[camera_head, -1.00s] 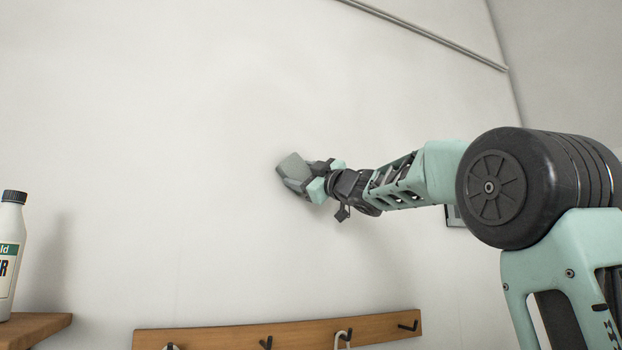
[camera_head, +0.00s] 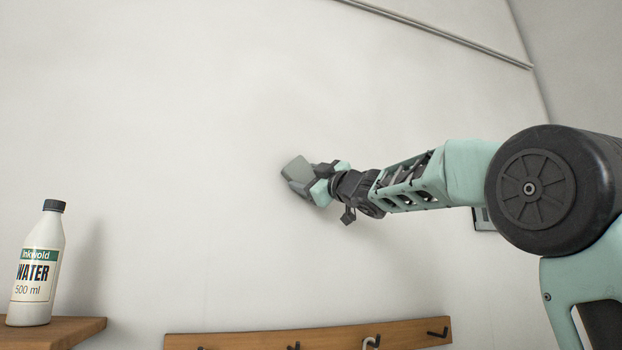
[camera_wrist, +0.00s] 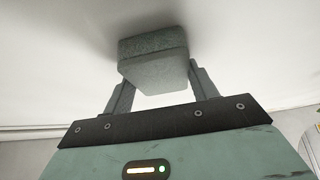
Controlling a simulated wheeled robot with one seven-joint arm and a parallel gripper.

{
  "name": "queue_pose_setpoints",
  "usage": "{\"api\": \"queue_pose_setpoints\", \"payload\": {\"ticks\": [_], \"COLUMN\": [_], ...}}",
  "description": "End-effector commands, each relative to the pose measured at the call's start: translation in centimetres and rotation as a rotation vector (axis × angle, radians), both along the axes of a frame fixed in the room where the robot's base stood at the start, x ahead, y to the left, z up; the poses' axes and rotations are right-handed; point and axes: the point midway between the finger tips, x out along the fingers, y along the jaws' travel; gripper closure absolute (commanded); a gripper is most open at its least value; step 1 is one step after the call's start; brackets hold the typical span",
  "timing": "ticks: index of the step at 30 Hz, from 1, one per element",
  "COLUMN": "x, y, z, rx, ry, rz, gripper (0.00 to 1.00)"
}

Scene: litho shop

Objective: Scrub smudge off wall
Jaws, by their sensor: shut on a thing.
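My gripper (camera_head: 313,183) is shut on a grey-green sponge-like block (camera_head: 297,170) and holds it up at the wall (camera_head: 190,130). In the wrist view the block (camera_wrist: 153,60) sits between the two fingers, with a darker rough layer on its wall side. It is at or very close to the wall, and a soft shadow lies around it; I cannot tell for sure that it touches. The wall is off-white with only faint grey shading. I cannot make out a distinct smudge, and the patch behind the block is hidden.
A white water bottle (camera_head: 37,265) with a dark cap stands on a wooden shelf (camera_head: 70,331) at lower left. A wooden hook rail (camera_head: 250,342) runs along the bottom of the wall. A thin conduit (camera_head: 440,36) crosses the upper right. The wall left of my gripper is clear.

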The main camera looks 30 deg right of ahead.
Motion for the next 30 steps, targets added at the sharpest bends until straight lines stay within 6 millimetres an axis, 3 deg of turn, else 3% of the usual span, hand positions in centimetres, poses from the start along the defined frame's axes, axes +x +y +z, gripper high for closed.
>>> {"api": "queue_pose_setpoints", "payload": {"ticks": [12,20,30], "x": [-0.7,-1.0,-1.5], "y": [-3.4,-4.2,-6.9], "z": [0.1,-0.1,0.0], "rx": [0.001,0.001,0.001], "ry": [0.003,0.003,0.003], "rz": [-0.007,-0.006,-0.006], "gripper": [0.60,0.60,0.60]}}
